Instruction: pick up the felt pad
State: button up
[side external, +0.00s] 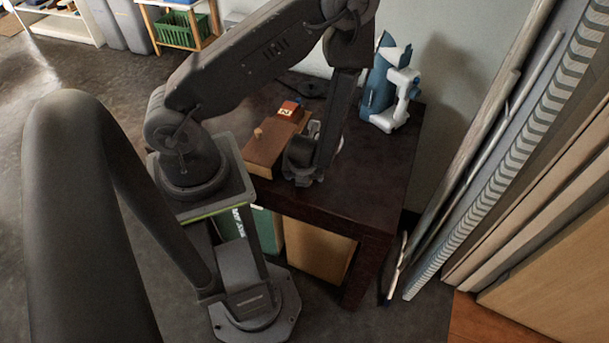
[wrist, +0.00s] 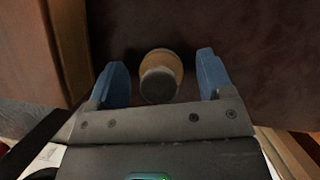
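A small round tan piece (wrist: 160,62) with a darker grey-brown disc face (wrist: 158,86) stands on the dark table, seen in the wrist view. The disc may be the felt pad, but I cannot tell for sure. My gripper (wrist: 162,58) is open, with one blue finger on each side of the piece and a visible gap on both sides. In the side external view, my gripper (side external: 303,170) is low over the table beside a wooden box. There, its fingertips and the piece are hidden behind my arm.
The wooden box (side external: 264,152), with a small knob, lies left of my gripper on the dark table (side external: 370,190); its edge shows in the wrist view (wrist: 35,55). A red-brown block (side external: 288,111) is behind. A blue-and-white object (side external: 388,85) stands back right. The right table top is clear.

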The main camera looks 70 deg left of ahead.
jog(key=c, duration=1)
jog(key=shift+o, duration=0.2)
jog(key=shift+r, duration=0.1)
jog(key=shift+r, duration=4.9)
jog(key=o, duration=0.4)
jog(key=c, duration=0.3)
